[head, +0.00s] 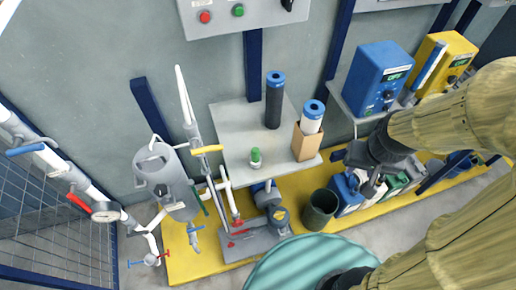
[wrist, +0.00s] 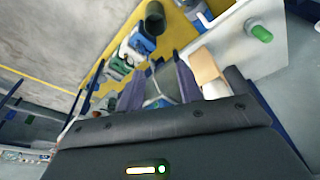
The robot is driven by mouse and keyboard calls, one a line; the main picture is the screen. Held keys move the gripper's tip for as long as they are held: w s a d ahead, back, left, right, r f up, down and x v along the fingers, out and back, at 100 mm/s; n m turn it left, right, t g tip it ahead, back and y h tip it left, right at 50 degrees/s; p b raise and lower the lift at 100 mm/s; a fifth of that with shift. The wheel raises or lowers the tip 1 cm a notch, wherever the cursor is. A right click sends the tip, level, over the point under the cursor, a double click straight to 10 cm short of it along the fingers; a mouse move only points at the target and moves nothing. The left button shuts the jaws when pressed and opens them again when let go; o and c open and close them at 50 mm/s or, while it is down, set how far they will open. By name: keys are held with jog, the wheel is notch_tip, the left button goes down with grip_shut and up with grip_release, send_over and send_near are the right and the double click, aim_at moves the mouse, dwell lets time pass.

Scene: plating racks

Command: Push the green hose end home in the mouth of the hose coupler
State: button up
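A small green-topped piece with a pale base (head: 255,157) stands upright on the grey shelf (head: 235,125). It also shows in the wrist view, at the upper right (wrist: 261,34); it looks like the green hose end, but I cannot tell whether it sits in a coupler. I cannot make out the hose coupler's mouth for sure. My gripper (head: 372,182) is right of the shelf, well apart from the green piece, above the floor canisters. In the wrist view its two fingers (wrist: 160,88) stand apart with nothing seen held between them.
On the shelf are a dark blue-topped cylinder (head: 274,100) and a brown box (head: 305,143) with a white roll. A blue unit (head: 377,78) stands right. A dark green bin (head: 320,208) and canisters (head: 346,193) stand on the yellow floor strip. Pipes and valves (head: 105,212) fill the left.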

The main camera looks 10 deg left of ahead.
jog(key=shift+w, duration=0.1)
jog(key=shift+o, duration=1.5)
jog(key=shift+a+f, duration=0.1)
jog(key=s+a+f+n+g+h+b, duration=0.1)
jog(key=a+f+n+h+b, duration=0.4)
jog(key=f+n, duration=0.3)
jog(key=s+a+f+n+h+b, duration=0.1)
jog(key=a+f+n+h+b, duration=0.35)
jog(key=f+n+b, duration=0.35)
jog(key=s+a+f+n+t+y+b, duration=0.1)
jog(key=a+f+n+t+y+b, duration=0.1)
jog(key=a+n+t, duration=0.6)
jog(key=s+a+f+n+t+y+b, duration=0.2)
jog(key=a+f+n+t+b, duration=0.3)
jog(key=a, duration=1)
jog(key=n+t+y, duration=0.1)
jog(key=n+t, duration=0.2)
jog(key=n, duration=0.1)
jog(key=shift+a+f, duration=0.35)
jog(key=shift+a, duration=0.05)
jog(key=shift+y, duration=0.25)
